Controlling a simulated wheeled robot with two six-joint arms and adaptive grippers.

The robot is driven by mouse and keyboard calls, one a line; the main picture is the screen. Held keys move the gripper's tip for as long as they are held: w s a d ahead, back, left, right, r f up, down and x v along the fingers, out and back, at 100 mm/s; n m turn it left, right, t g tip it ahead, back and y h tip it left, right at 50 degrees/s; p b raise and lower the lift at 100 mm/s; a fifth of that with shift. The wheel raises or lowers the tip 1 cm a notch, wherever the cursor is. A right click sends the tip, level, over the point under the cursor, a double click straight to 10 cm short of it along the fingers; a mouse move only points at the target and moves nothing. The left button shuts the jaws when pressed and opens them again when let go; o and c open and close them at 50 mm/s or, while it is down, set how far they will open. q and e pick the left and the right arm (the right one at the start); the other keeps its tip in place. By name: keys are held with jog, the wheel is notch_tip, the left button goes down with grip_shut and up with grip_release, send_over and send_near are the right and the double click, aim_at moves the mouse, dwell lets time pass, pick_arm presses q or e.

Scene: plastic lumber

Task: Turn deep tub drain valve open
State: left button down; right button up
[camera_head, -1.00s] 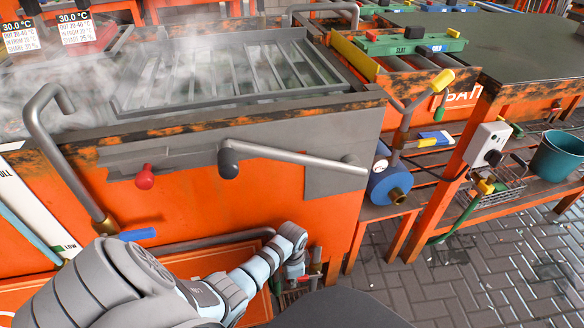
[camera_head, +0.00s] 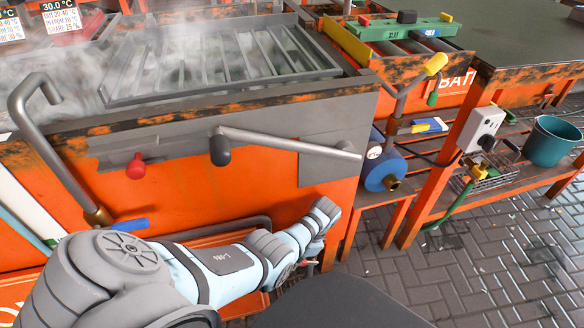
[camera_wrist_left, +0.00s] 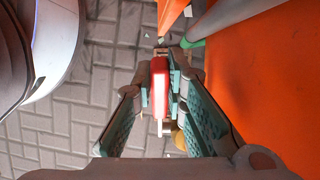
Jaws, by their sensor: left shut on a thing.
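In the left wrist view, a red valve handle (camera_wrist_left: 159,84) stands between the teal-padded fingers of my left gripper (camera_wrist_left: 160,95). The gripper is shut on it. A brass-coloured part (camera_wrist_left: 180,138) shows just below and right of the handle. The valve body is mostly hidden, so I cannot tell how far it is turned. My right gripper is not in view.
A long grey lever (camera_head: 285,145) and a red knob (camera_head: 136,166) stick out from the tub front above my arm. A blue pump (camera_head: 383,172) and a teal bucket (camera_head: 552,141) are to the right. Paved floor (camera_head: 470,250) is clear at right.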

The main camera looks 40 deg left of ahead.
pick_arm(q)
jog(key=c, duration=1.6)
grip_release()
jog(key=v, duration=0.7)
jog(key=shift+w+r, duration=0.1)
jog(key=shift+r, duration=0.15)
